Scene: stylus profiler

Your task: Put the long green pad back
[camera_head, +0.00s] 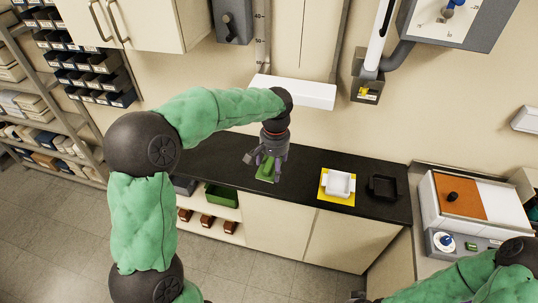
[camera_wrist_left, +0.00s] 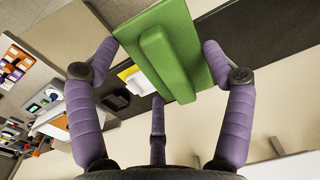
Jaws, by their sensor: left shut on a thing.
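The long green pad (camera_head: 267,170) is at my left gripper (camera_head: 268,160), over the dark counter (camera_head: 215,159) in the head view. The gripper partly covers it there. In the left wrist view the pad (camera_wrist_left: 185,35) is a flat green plate with a raised bar (camera_wrist_left: 162,62) along its face. My left gripper (camera_wrist_left: 158,62) is shut on the pad, with purple fingers at its two sides and a third finger below. The gap between pad and counter is hard to judge. My right arm shows at the lower right of the head view, but its gripper is out of view.
A white tray (camera_head: 339,183) on a yellow mat (camera_head: 336,201) and a black tray (camera_head: 383,188) stand on the counter to the right. Further right is a machine with an orange panel (camera_head: 458,196). A white wall ledge (camera_head: 300,91) overhangs the counter's back. A green bin (camera_head: 221,196) sits below.

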